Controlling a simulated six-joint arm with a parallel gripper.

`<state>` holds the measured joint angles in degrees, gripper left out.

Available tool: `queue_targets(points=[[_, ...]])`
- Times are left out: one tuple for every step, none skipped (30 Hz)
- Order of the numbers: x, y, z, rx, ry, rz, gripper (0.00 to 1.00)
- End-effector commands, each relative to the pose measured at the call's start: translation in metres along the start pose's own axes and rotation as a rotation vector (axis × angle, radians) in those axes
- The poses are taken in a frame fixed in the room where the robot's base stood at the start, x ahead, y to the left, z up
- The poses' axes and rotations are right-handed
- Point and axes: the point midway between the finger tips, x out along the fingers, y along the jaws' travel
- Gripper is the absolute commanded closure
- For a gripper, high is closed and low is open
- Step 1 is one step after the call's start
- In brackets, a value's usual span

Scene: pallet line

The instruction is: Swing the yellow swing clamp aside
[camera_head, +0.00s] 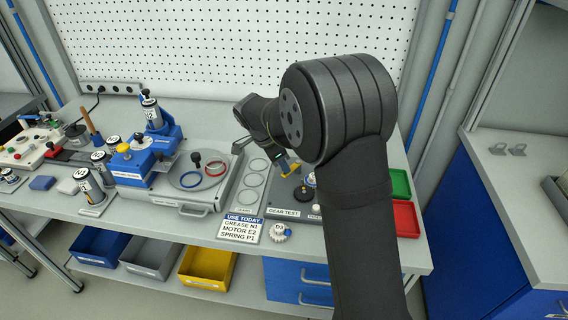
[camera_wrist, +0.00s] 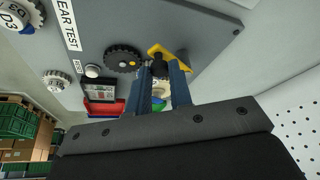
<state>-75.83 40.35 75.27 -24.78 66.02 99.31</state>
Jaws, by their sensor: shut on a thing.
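The yellow swing clamp (camera_head: 289,169) is on the grey gear test plate (camera_head: 284,206), partly hidden by my arm in the head view. In the wrist view the yellow clamp (camera_wrist: 157,49) shows as a bent bar with a dark knob (camera_wrist: 158,66) by my fingers. My gripper (camera_wrist: 164,68) has its two blue fingers on either side of that knob, shut on the clamp. A dark toothed gear (camera_wrist: 122,58) sits on the plate right beside the clamp. My fingertips (camera_head: 279,156) are mostly hidden behind my wrist in the head view.
A green tray (camera_head: 399,183) and a red tray (camera_head: 405,219) are right of the plate. A gear marked D3 (camera_head: 280,232) lies by the front edge, next to the USE TODAY sign (camera_head: 240,227). A fixture with red and blue rings (camera_head: 204,178) stands to the left.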

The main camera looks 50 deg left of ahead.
Motion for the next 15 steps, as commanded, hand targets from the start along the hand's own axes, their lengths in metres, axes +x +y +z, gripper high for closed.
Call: queue_targets(points=[[0.0,-0.0006,0.0005,0.005,-0.001,0.001,1.0],[0.0,-0.0007,0.0005,0.006,-0.001,0.001,1.0],[0.0,-0.0008,0.0006,0.008,-0.001,0.002,1.0],[-0.0001,-0.0009,0.0006,0.008,-0.001,0.002,1.0],[-0.0001,-0.0009,0.0006,0.009,-0.001,0.002,1.0],[-0.0001,-0.001,0.0006,0.009,-0.001,0.002,1.0],[-0.0001,-0.001,0.0006,0.009,-0.001,0.002,1.0],[-0.0002,-0.0011,0.0007,0.008,-0.001,0.002,1.0],[-0.0002,-0.0011,0.0007,0.008,-0.001,0.001,1.0],[-0.0002,-0.0011,0.0007,0.008,-0.001,0.001,1.0],[-0.0002,-0.0011,0.0007,0.008,-0.001,0.001,1.0],[-0.0002,-0.0012,0.0007,0.008,-0.001,0.001,1.0],[-0.0002,-0.0012,0.0007,0.008,-0.001,0.001,0.79],[-0.0002,-0.0012,0.0008,0.008,-0.001,0.001,0.73],[-0.0002,-0.0012,0.0008,0.008,-0.001,0.001,0.65]])
